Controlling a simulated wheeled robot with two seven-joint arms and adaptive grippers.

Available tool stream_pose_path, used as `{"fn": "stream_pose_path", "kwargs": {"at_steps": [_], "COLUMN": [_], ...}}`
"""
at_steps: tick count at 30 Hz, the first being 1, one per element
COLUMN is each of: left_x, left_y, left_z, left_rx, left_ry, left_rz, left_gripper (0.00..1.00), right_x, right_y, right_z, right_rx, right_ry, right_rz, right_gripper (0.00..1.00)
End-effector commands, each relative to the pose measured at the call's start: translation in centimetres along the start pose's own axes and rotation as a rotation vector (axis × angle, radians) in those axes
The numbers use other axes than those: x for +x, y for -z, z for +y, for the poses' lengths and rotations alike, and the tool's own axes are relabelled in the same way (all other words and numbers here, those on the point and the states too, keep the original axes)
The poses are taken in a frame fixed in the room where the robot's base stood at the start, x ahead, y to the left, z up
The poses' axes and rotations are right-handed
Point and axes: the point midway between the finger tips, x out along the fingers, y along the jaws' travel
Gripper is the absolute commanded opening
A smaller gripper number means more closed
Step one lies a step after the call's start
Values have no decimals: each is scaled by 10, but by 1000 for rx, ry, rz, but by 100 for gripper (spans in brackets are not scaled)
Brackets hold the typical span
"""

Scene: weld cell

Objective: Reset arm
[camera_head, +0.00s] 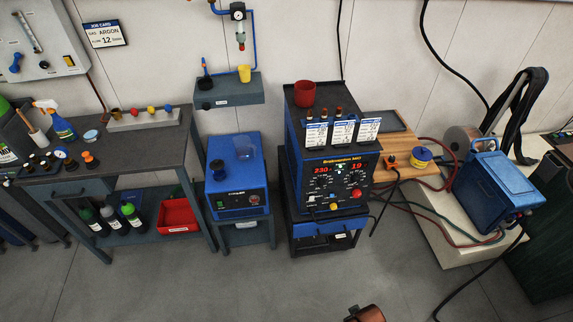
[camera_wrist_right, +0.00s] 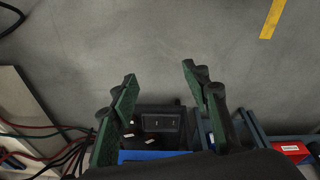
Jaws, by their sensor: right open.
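My right gripper (camera_wrist_right: 159,76) shows in the right wrist view with its two green-padded fingers spread wide apart. It is open, and nothing is between the fingers but the view of the grey floor beyond. My left gripper is in no frame.
The welding machine (camera_head: 335,175) stands on a cart, with a red cup (camera_head: 304,94) on top. The blue cooler unit (camera_head: 235,180) stands left of it, then a workbench (camera_head: 150,147). The wire feeder (camera_head: 497,187) is at right, with cables and hoses. Front floor (camera_head: 190,290) is mostly clear.

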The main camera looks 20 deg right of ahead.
Motion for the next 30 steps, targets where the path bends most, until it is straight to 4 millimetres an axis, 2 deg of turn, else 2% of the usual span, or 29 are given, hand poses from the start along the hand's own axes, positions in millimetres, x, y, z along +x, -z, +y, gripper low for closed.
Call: {"fn": "stream_pose_path", "kwargs": {"at_steps": [1, 5, 9, 14, 15, 18, 21, 24, 27, 30], "left_x": [-1, -3, -5, -7, -7, -8, -10, -10, -10, -10], "left_y": [0, 1, 2, 2, 3, 3, 4, 4, 4, 4], "left_z": [0, 0, -1, -1, -1, -1, -1, -1, -1, -1], "left_rx": [0, 0, 0, 0, 0, 0, 0, 0, 0, 0], "left_ry": [0, 1, 1, 1, 1, 1, 1, 1, 1, 1], "left_rz": [0, 1, 2, 4, 4, 5, 5, 6, 6, 6], "left_gripper": [40, 40, 40, 40, 40, 40, 40, 40, 40, 40], "right_x": [22, 83, 142, 195, 206, 225, 237, 242, 243, 244], "right_y": [-9, -38, -83, -146, -163, -206, -243, -271, -288, -295], "right_z": [-3, -12, -20, -30, -31, -34, -36, -36, -36, -36], "right_rx": [-4, -16, -30, -49, -53, -65, -75, -82, -87, -89], "right_ry": [4, 15, 25, 36, 38, 43, 48, 50, 52, 53], "right_rz": [-15, -40, -68, -100, -109, -128, -143, -153, -158, -161], "right_gripper": [43, 43, 43, 43, 43, 43, 43, 43, 43, 43]}}
